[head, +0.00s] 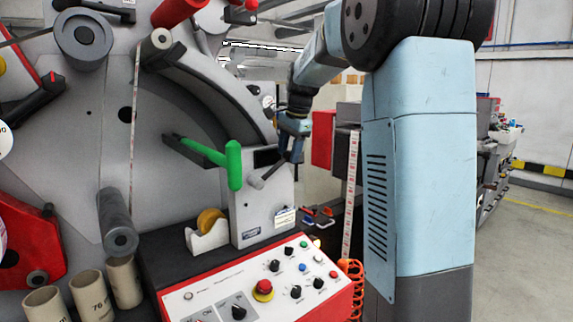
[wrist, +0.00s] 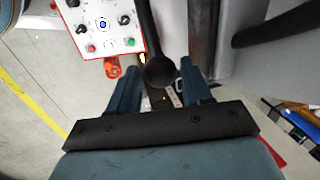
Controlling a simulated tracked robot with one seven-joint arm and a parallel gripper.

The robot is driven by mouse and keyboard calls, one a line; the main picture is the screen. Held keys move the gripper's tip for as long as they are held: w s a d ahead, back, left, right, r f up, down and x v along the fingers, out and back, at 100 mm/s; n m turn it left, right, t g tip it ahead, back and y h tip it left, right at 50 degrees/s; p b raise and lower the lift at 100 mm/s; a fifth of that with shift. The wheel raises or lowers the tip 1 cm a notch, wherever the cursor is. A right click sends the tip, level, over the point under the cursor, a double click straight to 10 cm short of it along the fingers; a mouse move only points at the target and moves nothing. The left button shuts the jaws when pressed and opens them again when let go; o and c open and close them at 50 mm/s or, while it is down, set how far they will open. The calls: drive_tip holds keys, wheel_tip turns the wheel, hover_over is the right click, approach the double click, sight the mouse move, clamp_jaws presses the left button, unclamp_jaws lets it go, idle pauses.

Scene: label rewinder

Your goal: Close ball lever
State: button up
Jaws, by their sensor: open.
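The ball lever shows in the wrist view as a dark round ball (wrist: 159,72) on a dark rod that runs up the picture. My gripper (wrist: 163,78) is open, with one blue finger on each side of the ball; contact cannot be told. In the head view my gripper (head: 291,156) points down beside the grey machine box, right of the green handle. A short grey rod with a thick end (head: 257,182) slants from the box front up toward my fingers; the ball is hard to make out there.
A green handle (head: 233,165) stands left of the lever. Below is a red-edged control panel (head: 262,283) with knobs and a red stop button; it also shows in the wrist view (wrist: 105,25). A tape roll (head: 210,220) sits in a white holder. Orange coiled cable (head: 352,275) hangs right.

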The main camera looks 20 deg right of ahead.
drive_tip(key=shift+x, duration=2.35)
drive_tip(key=shift+c, duration=0.3)
clamp_jaws()
